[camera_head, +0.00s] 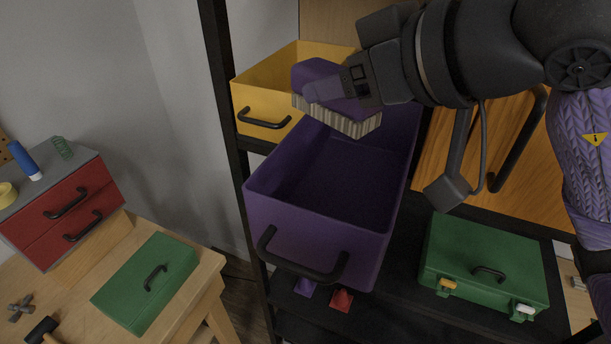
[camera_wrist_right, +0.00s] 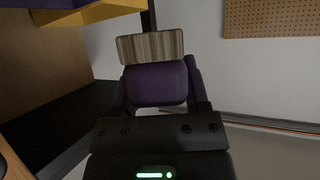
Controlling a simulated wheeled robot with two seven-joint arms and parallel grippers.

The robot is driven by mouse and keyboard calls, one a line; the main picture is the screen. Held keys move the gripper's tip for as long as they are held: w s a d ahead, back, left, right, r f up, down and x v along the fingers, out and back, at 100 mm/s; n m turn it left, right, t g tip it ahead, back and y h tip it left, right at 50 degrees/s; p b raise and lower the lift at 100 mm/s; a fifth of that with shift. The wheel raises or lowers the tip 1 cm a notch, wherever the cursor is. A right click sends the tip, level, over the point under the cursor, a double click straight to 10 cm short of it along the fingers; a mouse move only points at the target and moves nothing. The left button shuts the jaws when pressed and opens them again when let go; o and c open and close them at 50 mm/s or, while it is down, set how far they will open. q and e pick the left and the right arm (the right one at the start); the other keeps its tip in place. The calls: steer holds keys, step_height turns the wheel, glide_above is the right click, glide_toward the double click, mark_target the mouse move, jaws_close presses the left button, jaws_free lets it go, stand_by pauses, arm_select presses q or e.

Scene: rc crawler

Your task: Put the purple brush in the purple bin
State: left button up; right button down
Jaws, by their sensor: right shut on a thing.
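The purple brush (camera_head: 318,75) has a purple body and pale bristles that face down in the head view. My right gripper (camera_head: 335,88) is shut on the brush and holds it above the purple bin, near its back left part. In the right wrist view the brush (camera_wrist_right: 156,82) sits between the fingers of the right gripper (camera_wrist_right: 158,92), bristles at the far end. The purple bin (camera_head: 310,235) is open at the top, with a black handle on its front, and its visible inside looks empty. My left gripper is not in view.
A yellow bin (camera_head: 262,100) stands behind and left of the purple bin. Black shelf posts (camera_head: 228,110) rise at its left. A green toolbox (camera_head: 485,262) sits at right. A workbench (camera_head: 190,300) at left carries a green case (camera_head: 146,283) and red drawers (camera_head: 68,212).

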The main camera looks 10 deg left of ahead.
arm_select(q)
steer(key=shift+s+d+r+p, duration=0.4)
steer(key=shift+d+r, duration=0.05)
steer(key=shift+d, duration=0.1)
arm_select(e)
step_height(320, 180, down, 10)
steer(key=shift+s+d+r, duration=0.2)
steer(key=shift+d, duration=0.05)
arm_select(q)
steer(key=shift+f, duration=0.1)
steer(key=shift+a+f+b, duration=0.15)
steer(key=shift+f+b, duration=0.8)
steer(key=shift+b, duration=0.1)
arm_select(e)
steer(key=shift+f, duration=0.7)
